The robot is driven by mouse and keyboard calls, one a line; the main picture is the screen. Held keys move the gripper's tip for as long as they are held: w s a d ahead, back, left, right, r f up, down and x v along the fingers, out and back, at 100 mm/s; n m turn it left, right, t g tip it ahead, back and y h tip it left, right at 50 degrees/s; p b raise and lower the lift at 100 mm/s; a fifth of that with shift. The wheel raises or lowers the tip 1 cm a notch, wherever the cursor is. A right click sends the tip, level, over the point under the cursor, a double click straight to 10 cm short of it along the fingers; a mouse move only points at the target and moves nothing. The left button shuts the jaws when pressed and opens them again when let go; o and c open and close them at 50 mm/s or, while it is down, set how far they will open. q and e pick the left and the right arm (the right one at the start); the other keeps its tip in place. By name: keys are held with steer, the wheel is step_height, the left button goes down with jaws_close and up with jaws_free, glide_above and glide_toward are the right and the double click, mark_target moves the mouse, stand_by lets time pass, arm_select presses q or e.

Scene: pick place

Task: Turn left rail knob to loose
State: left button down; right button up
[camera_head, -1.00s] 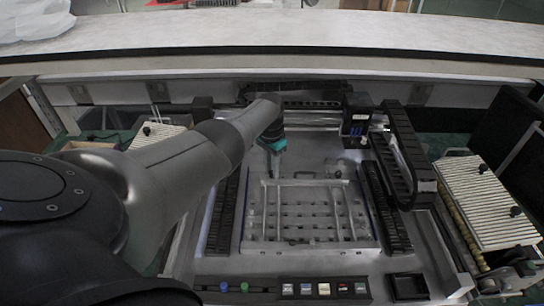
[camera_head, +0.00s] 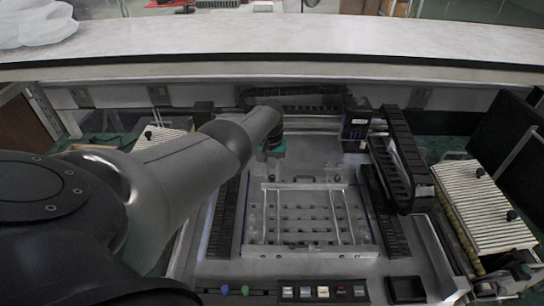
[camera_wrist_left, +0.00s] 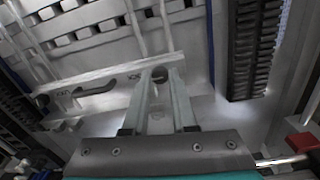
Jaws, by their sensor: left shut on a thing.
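The metal rail fixture (camera_head: 310,246) lies in the middle of the machine bed, with thin upright rails across it. My left gripper (camera_head: 271,166) is over the far left corner of this fixture. In the left wrist view my left gripper's two fingers (camera_wrist_left: 160,76) are close together around a small dark round knob (camera_wrist_left: 160,73) at the end of a metal crossbar (camera_wrist_left: 110,78). The knob cannot be made out in the head view. My right gripper is not in view.
Black cable chains flank the fixture; the right one (camera_head: 384,210) runs close by. A button panel (camera_head: 323,291) lies along the front edge. A striped board (camera_head: 483,205) is at the right. A pale counter (camera_head: 270,32) crosses the back.

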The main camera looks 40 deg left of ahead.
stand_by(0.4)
arm_select(q)
steer(key=c, duration=0.7)
jaws_free()
steer(key=shift+r, duration=0.1)
steer(key=shift+r+p, duration=0.55)
steer(key=shift+p, duration=0.05)
step_height(320, 180, up, 6)
steer(key=p, duration=0.4)
steer(key=shift+a+r, duration=0.1)
steer(key=shift+r, duration=0.1)
step_height(320, 180, up, 6)
steer(key=p, duration=0.2)
glide_above(271, 177)
steer(key=shift+a+r, duration=0.15)
steer(key=shift+r, duration=0.65)
